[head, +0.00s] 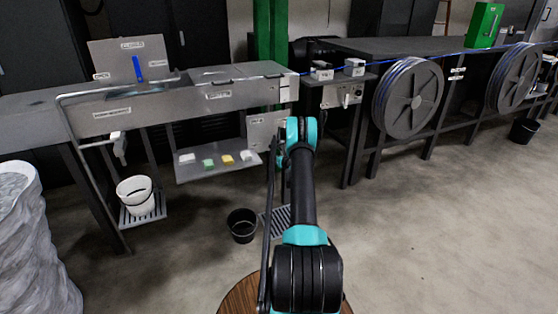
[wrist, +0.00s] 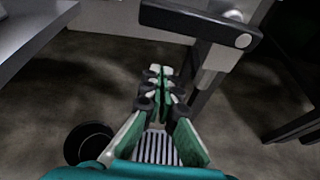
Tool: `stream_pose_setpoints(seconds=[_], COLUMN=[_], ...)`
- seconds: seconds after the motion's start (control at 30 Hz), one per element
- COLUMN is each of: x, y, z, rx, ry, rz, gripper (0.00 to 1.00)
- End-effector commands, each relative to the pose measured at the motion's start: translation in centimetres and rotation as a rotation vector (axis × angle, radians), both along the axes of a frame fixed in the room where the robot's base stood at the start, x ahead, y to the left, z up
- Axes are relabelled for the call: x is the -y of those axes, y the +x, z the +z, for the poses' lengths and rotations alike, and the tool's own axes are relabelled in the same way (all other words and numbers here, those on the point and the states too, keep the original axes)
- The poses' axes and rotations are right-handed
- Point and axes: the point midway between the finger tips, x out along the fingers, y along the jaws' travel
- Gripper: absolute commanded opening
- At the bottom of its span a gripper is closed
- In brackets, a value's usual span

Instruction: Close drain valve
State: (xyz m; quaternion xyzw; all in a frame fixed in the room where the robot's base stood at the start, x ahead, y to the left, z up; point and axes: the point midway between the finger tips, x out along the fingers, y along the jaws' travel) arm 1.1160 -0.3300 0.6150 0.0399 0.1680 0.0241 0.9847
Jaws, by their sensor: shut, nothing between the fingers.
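A black lever handle (wrist: 190,20) with a round pale pivot lies across a pale grey pipe fitting (wrist: 214,66) in the wrist view. The lever runs nearly level, leftward from the pivot, and looks like the drain valve's handle. My gripper (wrist: 160,72) is shut and empty, its green-sided fingers together, below and left of the lever in the picture. I see no clear contact with it. In the head view my own arm hides this valve and my gripper. A pale tap-like fitting (head: 118,148) also hangs under the left end of the metal trough (head: 180,102).
A black bucket (head: 242,225) stands beside a floor grate (head: 282,219). A white bucket (head: 136,195) stands at left. A low shelf (head: 218,172) holds small coloured blocks. Cable reels (head: 408,98) line the right bench. Open floor (head: 430,230) lies to the right.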

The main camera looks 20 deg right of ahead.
Motion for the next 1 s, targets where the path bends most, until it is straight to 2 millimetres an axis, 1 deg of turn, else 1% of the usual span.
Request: stream_pose_setpoints(seconds=[0.03, 0.07, 0.1, 0.2, 0.4, 0.53, 0.83, 1.0], x=[-0.1, -0.1, 0.1, 0.1, 0.3, 0.3, 0.3, 0.3], y=[0.8, 1.1, 0.9, 0.8, 0.8, 0.8, 0.8, 0.4], z=[-0.3, -0.3, 0.6, 1.8, 3.4, 3.7, 3.7, 3.9], rx=[0.000, 0.000, 0.000, 0.000, 0.000, 0.000, 0.000, -0.001], ry=[0.000, 0.000, 0.001, 0.000, 0.000, 0.000, 0.001, 0.019], rz=[0.001, 0.001, -0.001, 0.000, 0.000, 0.000, 0.000, 0.000], gripper=[0.00, 0.00, 0.00, 0.00, 0.00, 0.00, 0.00, 0.00])
